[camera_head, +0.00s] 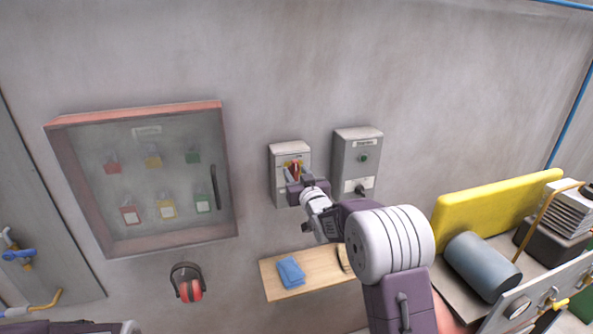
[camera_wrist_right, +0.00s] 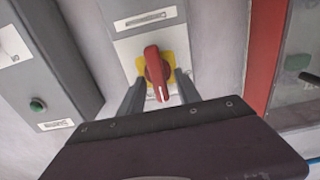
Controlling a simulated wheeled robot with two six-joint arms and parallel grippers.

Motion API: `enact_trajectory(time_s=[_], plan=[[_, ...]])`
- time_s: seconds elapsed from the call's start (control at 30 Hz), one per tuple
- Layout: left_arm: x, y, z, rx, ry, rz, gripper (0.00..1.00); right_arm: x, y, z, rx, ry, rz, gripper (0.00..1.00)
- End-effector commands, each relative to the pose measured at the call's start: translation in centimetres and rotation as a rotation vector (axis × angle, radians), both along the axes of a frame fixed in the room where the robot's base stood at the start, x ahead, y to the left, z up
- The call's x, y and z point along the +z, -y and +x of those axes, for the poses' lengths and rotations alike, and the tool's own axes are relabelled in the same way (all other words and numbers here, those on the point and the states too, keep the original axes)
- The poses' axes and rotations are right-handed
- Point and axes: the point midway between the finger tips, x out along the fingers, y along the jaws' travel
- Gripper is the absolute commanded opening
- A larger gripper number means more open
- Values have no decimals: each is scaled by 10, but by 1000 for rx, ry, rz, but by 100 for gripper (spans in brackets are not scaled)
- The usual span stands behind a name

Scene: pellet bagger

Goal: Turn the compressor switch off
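A grey wall box (camera_head: 290,150) carries a red rotary handle (camera_head: 294,170) on a yellow plate. The handle also shows in the right wrist view (camera_wrist_right: 157,72), where its white mark points toward my gripper. The box's labels are too small to read, so I cannot tell whether it names the compressor. My right gripper (camera_wrist_right: 160,93) is open, with one finger on each side of the handle and visible gaps between. In the head view my right gripper (camera_head: 300,184) partly covers the box's lower part. My left gripper is not in view.
A second grey box (camera_head: 357,160) with a green button and a dark knob hangs close to the right. A glass-fronted cabinet with a red frame (camera_head: 228,170) is to the left. Below is a wooden shelf (camera_head: 273,284) with a blue cloth (camera_head: 290,271). Ear muffs (camera_head: 189,287) hang left.

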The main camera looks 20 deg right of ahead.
Motion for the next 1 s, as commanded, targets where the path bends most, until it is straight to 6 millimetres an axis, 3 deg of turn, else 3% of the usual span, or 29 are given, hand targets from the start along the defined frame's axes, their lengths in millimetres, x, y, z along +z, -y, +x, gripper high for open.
enact_trajectory(time_s=[0.13,0.27,0.57,1.0], plan=[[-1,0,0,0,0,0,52,-1,0,0,0,-1,0,37],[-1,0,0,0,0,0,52,-1,0,0,-1,-1,0,1],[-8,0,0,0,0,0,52,-3,0,0,-1,0,-30,0],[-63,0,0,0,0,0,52,-8,-3,-1,-1,15,-350,0]])
